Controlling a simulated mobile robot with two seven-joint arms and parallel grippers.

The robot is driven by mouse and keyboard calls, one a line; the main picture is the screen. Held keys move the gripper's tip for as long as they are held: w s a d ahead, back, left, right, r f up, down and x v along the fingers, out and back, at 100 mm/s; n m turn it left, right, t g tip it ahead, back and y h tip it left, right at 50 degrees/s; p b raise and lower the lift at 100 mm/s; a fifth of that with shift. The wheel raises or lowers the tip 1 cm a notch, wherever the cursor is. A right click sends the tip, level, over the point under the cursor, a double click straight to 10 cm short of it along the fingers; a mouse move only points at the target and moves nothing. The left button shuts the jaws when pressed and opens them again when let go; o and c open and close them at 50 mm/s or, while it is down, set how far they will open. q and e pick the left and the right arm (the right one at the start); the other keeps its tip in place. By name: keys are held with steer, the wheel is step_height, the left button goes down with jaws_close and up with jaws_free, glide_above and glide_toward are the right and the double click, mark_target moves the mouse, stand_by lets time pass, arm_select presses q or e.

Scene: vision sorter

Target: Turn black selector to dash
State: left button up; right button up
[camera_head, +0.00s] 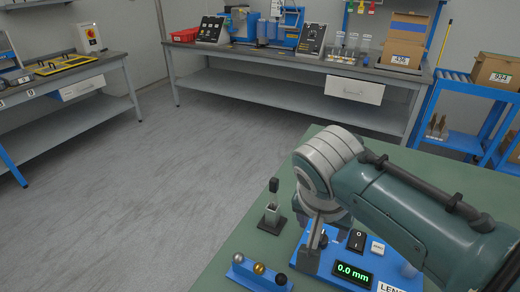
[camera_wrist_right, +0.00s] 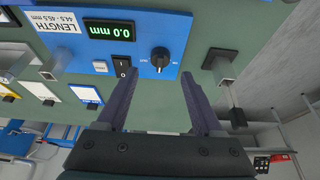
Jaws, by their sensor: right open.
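The black selector (camera_wrist_right: 160,57) is a round dark knob on the blue panel (camera_wrist_right: 175,25). A pale pointer mark shows on its lower side in the right wrist view, with small labels to either side that I cannot read. My right gripper (camera_wrist_right: 158,77) is open, with its two dark fingers on either side of the selector's line and their tips just short of it in that picture. In the head view, my right gripper (camera_head: 316,246) is over the panel and partly hides the selector. My left gripper is not in view.
Beside the selector are a black rocker switch (camera_wrist_right: 122,66), a white button (camera_wrist_right: 100,66) and a green display (camera_wrist_right: 112,31) reading 0.0 mm.

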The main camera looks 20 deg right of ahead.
steer(key=p+v, duration=0.1)
steer(key=v, duration=0.4)
steer(key=shift+a+r, duration=0.1)
steer(key=shift+r, duration=0.15)
